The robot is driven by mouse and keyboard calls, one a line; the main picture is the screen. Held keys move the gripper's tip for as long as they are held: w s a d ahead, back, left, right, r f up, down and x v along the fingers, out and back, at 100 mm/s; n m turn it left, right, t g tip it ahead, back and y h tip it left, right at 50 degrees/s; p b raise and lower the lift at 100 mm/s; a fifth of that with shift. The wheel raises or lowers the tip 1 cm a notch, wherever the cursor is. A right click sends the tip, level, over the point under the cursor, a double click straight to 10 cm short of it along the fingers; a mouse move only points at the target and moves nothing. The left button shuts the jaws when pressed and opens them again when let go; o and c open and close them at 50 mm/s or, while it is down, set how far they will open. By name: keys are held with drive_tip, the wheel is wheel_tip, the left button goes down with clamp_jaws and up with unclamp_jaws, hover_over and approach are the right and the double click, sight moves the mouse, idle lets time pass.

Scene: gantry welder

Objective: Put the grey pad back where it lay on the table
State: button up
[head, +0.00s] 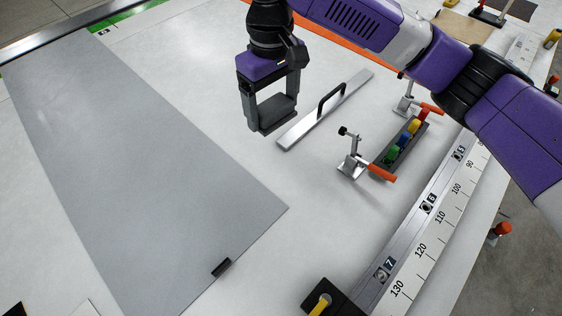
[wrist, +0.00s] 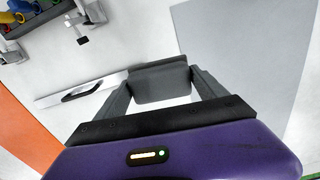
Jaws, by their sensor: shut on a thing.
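My gripper (head: 272,122) hangs over the white table (head: 190,75), pointing down, between the large grey sheet and a metal bar with a handle. It is shut on the grey pad (head: 277,110), a plain dark grey block spanning the gap between the two fingers. In the wrist view the pad (wrist: 160,84) sits between the fingertips of my gripper (wrist: 162,92), with table surface around it. The pad looks held above the table; the exact height is hard to tell. No mark of its former place is clear.
The grey sheet (head: 130,160) covers the left, with a small black piece (head: 221,267) at its edge. The handled bar (head: 310,120) lies close right of my gripper. Orange-handled clamps (head: 352,165), a tray of coloured pieces (head: 385,158) and a ruler rail (head: 425,215) stand further right.

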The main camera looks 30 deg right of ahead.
sight(277, 166)
drive_tip(key=shift+d+r+n, duration=0.25)
drive_tip(key=shift+r+n, duration=0.05)
drive_tip(key=shift+r, duration=0.45)
drive_tip(key=shift+d+f, duration=0.1)
drive_tip(key=shift+f, duration=0.1)
wheel_tip(277, 166, down, 19)
drive_tip(key=shift+r+p, duration=0.1)
drive_tip(key=shift+p, duration=0.5)
drive_tip(key=o, duration=1.3)
drive_tip(key=shift+f, duration=0.2)
drive_tip(key=shift+c, duration=0.2)
drive_tip(key=shift+r, duration=0.1)
wheel_tip(277, 166, up, 12)
drive_tip(key=b, duration=0.1)
drive_tip(key=shift+b, duration=0.35)
